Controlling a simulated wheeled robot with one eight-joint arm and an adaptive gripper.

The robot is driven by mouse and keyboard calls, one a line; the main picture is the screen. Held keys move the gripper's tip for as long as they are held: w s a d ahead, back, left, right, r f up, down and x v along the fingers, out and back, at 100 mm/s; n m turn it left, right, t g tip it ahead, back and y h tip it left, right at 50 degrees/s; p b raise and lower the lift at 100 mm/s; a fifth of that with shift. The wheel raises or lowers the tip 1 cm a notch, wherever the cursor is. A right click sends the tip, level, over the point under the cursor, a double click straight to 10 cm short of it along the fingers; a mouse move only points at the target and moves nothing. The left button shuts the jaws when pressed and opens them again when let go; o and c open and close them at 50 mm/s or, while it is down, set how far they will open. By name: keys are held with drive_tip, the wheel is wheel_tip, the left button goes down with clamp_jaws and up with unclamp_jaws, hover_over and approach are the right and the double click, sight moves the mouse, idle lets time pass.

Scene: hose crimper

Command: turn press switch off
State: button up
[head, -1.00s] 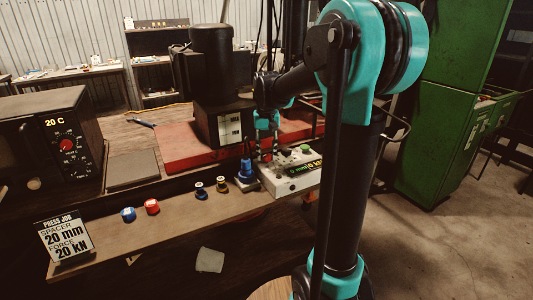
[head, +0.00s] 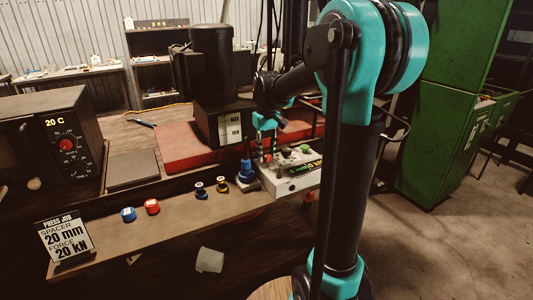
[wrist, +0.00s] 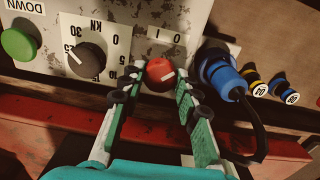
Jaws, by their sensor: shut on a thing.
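The press switch (wrist: 160,75) is a red round knob with a white pointer mark, on the worn white face of the control box (head: 290,182). Marks "0" and "I" are printed beside it in the wrist view. My gripper (wrist: 153,88) has one dark-padded finger on each side of the knob and is shut on it.
A black force dial (wrist: 87,58) and a green DOWN button (wrist: 18,44) sit beside the knob. A blue plug (wrist: 220,75) with a black cable is close on its other side. Blue and yellow spacers (head: 222,184) stand on the shelf. The press (head: 212,70) is behind.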

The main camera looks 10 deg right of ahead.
sight(267, 154)
drive_tip(key=o, duration=1.2)
drive_tip(key=shift+c, duration=0.2)
drive_tip(key=shift+r, duration=0.1)
wheel_tip(267, 154, up, 12)
